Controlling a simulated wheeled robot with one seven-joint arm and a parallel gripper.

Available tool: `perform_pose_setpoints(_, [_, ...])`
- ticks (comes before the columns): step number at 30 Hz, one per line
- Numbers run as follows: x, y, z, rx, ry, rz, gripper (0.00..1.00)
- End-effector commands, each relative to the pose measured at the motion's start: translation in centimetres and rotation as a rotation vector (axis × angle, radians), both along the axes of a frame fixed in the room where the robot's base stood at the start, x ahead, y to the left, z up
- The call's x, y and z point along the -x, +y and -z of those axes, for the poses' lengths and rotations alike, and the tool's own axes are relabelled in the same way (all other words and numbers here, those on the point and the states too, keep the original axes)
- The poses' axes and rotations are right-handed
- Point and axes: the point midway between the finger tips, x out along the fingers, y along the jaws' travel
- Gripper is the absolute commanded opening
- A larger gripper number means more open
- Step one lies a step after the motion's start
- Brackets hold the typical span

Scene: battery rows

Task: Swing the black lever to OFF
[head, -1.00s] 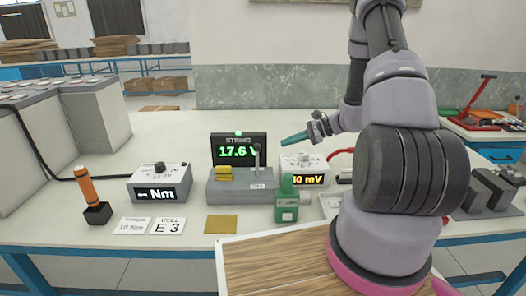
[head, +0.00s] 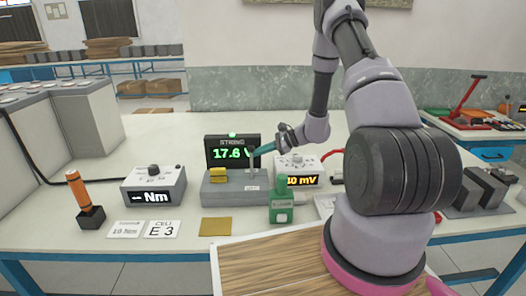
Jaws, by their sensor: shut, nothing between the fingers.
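A grey switch box (head: 222,190) stands on the white bench below a black STRING display (head: 216,141) reading about 17.6 V. A thin upright lever (head: 252,169) rises from the right part of the box, beside a yellow block (head: 218,175). The lever's top is partly hidden. My gripper (head: 257,151) has teal fingers, which are shut and empty. Their tips are at the lever's top in the picture, coming from the right. I cannot tell whether they touch it. The small label on the box is too blurred to read.
A green bottle-shaped item (head: 281,205) stands in front right of the switch box. An Nm meter (head: 152,185) and an orange-handled tool (head: 80,189) are at left. A brass plate (head: 215,227) lies in front.

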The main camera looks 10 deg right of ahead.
Motion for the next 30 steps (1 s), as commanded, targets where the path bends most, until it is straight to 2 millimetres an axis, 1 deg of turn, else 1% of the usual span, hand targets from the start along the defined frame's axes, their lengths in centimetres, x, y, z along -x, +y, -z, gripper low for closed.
perform_pose_setpoints(11, [0.1,0.0,-0.1,0.002,-0.009,0.001,0.00])
perform_pose_setpoints(30, [1.1,0.2,-0.9,0.025,-0.132,0.000,0.00])
